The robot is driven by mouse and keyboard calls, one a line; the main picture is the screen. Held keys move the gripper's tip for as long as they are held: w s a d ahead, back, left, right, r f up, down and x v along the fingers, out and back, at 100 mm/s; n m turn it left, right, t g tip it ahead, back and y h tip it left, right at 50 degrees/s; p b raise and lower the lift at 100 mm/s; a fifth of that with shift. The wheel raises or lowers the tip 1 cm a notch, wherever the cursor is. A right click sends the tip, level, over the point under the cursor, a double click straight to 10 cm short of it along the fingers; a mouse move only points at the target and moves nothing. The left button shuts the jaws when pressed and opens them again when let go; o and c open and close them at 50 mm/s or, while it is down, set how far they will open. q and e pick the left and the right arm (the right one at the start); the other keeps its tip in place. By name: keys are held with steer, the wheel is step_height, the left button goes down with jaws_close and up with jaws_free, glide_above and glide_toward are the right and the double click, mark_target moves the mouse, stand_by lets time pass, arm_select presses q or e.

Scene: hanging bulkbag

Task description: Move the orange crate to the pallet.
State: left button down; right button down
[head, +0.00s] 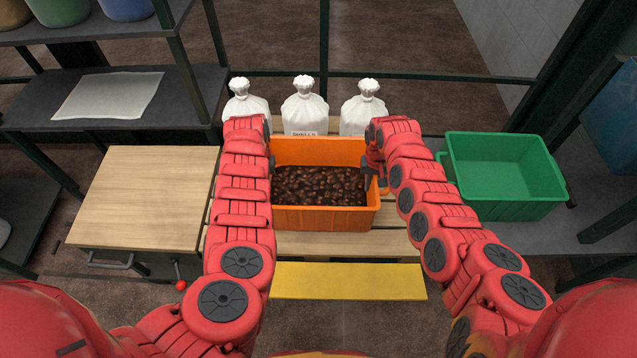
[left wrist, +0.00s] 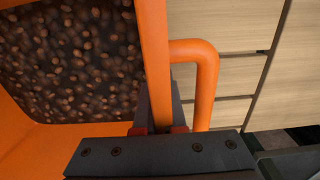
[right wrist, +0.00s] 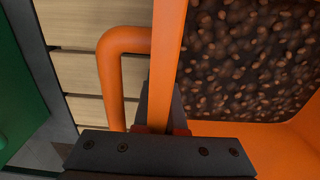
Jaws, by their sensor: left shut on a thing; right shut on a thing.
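The orange crate (head: 322,218), full of brown nuts or beans (head: 320,186), is level between my two arms, over the slatted wooden pallet (head: 345,244). I cannot tell whether its bottom touches the slats. My left gripper (left wrist: 160,122) is shut on the crate's left side wall, beside its orange handle (left wrist: 208,88). In the head view my left arm mostly hides that gripper. My right gripper (head: 376,178) is shut on the right side wall; the right wrist view shows the wall between its fingers (right wrist: 162,122), beside the other handle (right wrist: 112,80).
Three white tied sacks (head: 304,106) stand behind the crate. A green crate (head: 505,176) sits on a grey surface at right. A wooden-topped cabinet (head: 145,197) is at left, below dark shelves (head: 110,105). A yellow strip (head: 348,281) lies in front of the pallet.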

arm_select(q)
steer(key=c, duration=1)
jaws_free()
steer(key=shift+f, duration=0.15)
arm_select(e)
steer(key=c, duration=1)
jaws_free()
steer(key=shift+f, duration=0.15)
arm_select(q)
step_height(320, 180, up, 7)
steer(key=shift+r, duration=0.45)
arm_select(e)
step_height(320, 180, up, 12)
steer(key=shift+f, duration=0.1)
